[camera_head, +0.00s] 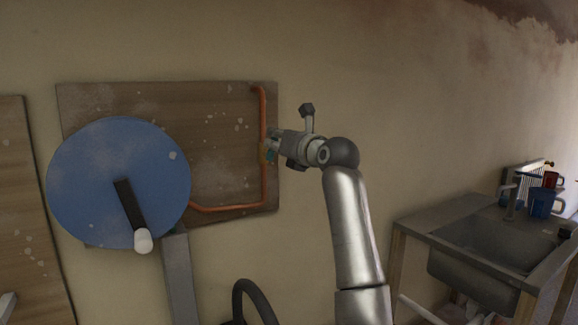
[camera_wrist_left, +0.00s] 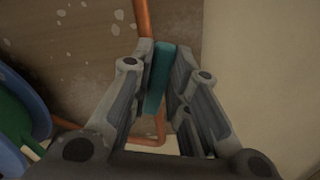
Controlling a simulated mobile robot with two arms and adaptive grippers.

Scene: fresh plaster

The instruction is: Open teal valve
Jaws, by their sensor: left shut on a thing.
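The teal valve's handle (camera_wrist_left: 158,82) is a flat upright bar between the two fingers of my left gripper (camera_wrist_left: 163,60) in the left wrist view. The fingers are shut on it, one on each side. In the head view my left gripper (camera_head: 273,147) is at the copper pipe on the right part of the wooden board, and it covers most of the valve. The copper pipe (camera_head: 263,185) runs down the board and bends left; it also shows behind the handle in the left wrist view (camera_wrist_left: 143,18). My right gripper is not in view.
A big blue disc (camera_head: 80,180) with a dark crank and white knob (camera_head: 143,241) stands left of the valve, before the wooden board (camera_head: 225,95). A metal sink (camera_head: 490,250) with a blue mug (camera_head: 541,203) and a red mug (camera_head: 551,180) is at the right. Bare wall lies between.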

